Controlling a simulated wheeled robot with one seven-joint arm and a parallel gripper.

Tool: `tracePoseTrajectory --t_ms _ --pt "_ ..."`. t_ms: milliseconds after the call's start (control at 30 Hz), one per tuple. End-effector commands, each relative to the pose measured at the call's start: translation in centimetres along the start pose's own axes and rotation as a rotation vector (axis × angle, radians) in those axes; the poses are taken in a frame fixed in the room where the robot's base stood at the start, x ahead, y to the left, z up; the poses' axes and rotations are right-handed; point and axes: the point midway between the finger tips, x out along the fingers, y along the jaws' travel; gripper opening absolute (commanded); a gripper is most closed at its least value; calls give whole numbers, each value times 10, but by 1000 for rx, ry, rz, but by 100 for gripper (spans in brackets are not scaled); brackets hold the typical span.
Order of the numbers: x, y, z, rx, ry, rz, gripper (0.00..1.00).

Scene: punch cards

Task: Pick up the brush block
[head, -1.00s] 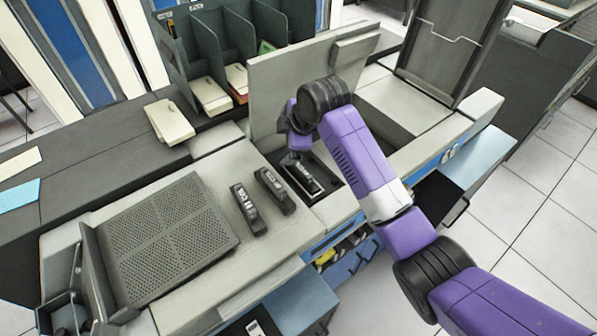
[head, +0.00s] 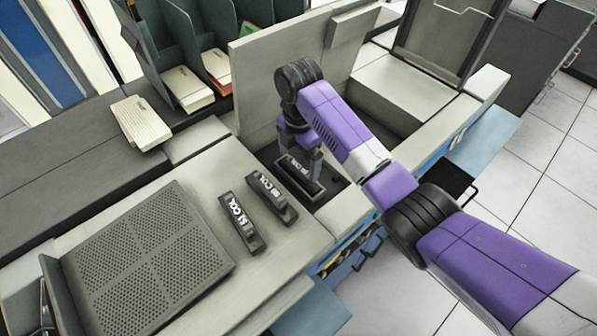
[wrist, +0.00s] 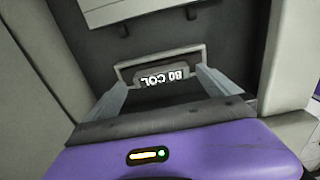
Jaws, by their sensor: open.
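A dark brush block (head: 305,178) with white lettering sits in the recess of the grey machine. In the wrist view the block (wrist: 168,78) reads "80 COL", upside down, with a raised frame around it. My gripper (head: 297,157) is above the recess, pointing down at this block. In the wrist view its fingers (wrist: 160,88) are open and spread, reaching toward either end of the block. I cannot tell whether they touch it. Two similar blocks lie on the deck to the left: one marked "51 COL" (head: 241,223) and another, its number unclear (head: 271,196).
A raised grey cover (head: 262,85) stands behind the recess. A perforated plate (head: 145,258) is on the deck at left. Card stacks (head: 141,122) lie at the back left.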

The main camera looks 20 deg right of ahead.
Motion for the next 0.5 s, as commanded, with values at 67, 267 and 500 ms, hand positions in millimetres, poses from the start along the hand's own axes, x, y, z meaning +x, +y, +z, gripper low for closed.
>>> tracePoseTrajectory --t_ms 67,267,500 --pt "11 -3 -2 1 2 -3 100" --pt "30 -2 -1 1 0 0 100" --pt "31 -2 -1 1 -1 1 98"
